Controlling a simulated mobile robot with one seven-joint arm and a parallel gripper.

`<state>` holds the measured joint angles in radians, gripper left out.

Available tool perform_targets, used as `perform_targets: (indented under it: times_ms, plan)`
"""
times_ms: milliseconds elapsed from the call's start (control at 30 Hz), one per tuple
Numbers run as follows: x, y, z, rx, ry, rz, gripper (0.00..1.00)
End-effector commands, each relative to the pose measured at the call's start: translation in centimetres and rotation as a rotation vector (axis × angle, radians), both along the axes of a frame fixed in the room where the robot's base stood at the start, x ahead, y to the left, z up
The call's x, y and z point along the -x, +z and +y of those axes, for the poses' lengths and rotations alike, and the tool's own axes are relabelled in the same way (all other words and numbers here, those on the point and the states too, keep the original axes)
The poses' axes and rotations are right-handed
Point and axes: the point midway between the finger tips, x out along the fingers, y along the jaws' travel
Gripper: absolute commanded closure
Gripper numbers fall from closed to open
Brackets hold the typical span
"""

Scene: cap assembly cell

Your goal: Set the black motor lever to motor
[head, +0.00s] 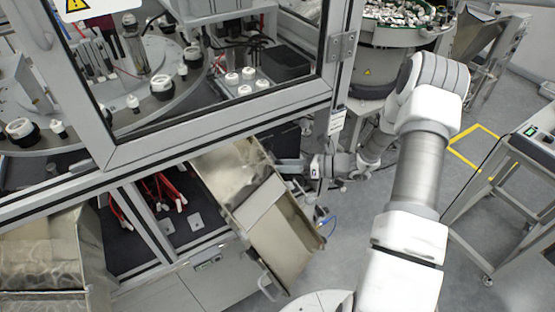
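My gripper (288,166) is at the end of my arm, which reaches in from the right. It is beside the upper right edge of a metal chute (275,228), below the glazed cabinet's frame. It is small and seen from the side, so I cannot tell whether its fingers are open or shut. I cannot make out the black motor lever; the dark area behind my gripper hides any detail there. Whether my gripper touches anything is unclear.
The cabinet frame (215,127) runs above my gripper. A second metal chute (40,262) is at lower left. A bowl feeder (385,45) stands behind my arm.

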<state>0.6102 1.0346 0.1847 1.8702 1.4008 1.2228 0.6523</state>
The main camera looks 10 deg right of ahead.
Motion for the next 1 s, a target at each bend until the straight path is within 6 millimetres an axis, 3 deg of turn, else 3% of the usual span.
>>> perform_targets:
  times_ms: [33,300,600,1000]
  plan:
    - [-0.1,1.5,0.1,0.013,0.004,0.032,1.0]
    - [-0.1,2.7,0.1,0.085,0.005,0.253,1.0]
    - [-0.4,3.5,0.2,0.14,0.004,0.431,1.0]
    - [-0.7,3.8,0.2,0.164,0.001,0.516,1.0]
